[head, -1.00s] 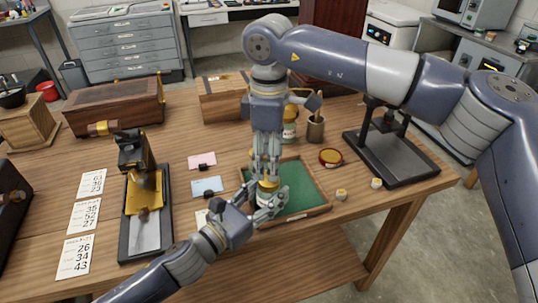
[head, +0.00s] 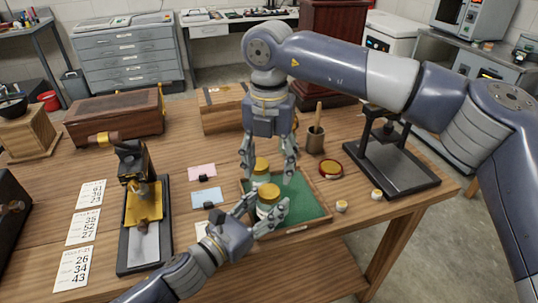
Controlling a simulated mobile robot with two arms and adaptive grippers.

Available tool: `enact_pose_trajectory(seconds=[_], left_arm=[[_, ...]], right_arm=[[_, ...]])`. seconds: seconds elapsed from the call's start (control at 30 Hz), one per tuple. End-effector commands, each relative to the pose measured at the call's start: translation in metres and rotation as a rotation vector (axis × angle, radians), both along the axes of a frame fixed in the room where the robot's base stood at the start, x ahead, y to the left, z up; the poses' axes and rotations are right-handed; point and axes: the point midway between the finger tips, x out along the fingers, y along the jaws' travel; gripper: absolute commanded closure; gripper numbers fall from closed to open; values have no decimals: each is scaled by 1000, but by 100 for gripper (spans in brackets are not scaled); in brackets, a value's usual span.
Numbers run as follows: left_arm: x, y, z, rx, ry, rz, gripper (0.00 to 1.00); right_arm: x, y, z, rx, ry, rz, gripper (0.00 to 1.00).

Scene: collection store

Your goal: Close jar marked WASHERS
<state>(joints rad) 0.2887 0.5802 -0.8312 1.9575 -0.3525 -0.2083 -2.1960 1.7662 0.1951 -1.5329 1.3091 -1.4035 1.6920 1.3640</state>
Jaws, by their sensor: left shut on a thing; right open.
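A glass jar with a gold lid (head: 268,193) stands upright at the front of the green-lined tray (head: 318,213). My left gripper (head: 268,212) is shut on this jar's body from the front left. The lid sits on top of the jar; I cannot tell how tight it is. No label can be read, so I cannot tell which jar is marked WASHERS. A second jar with a gold lid (head: 260,164) stands just behind it, partly hidden. My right gripper (head: 268,172) is open and points down above the front jar, with its fingers spread and the second jar showing between them.
A round red-and-gold lid or dish (head: 330,169) lies right of the tray. Two small pots (head: 342,206) sit near the front edge. A cup with a brush (head: 315,140) stands behind. A black press (head: 390,165) is at right, a brass instrument (head: 142,190) at left.

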Motion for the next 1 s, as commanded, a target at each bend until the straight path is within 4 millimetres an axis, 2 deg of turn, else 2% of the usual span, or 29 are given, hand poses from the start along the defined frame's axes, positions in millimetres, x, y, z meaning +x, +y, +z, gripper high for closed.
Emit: enact_pose_trajectory(seconds=[1.0], left_arm=[[0,0,0,0,0,0,100]], right_arm=[[0,0,14,0,-2,1696,44]])
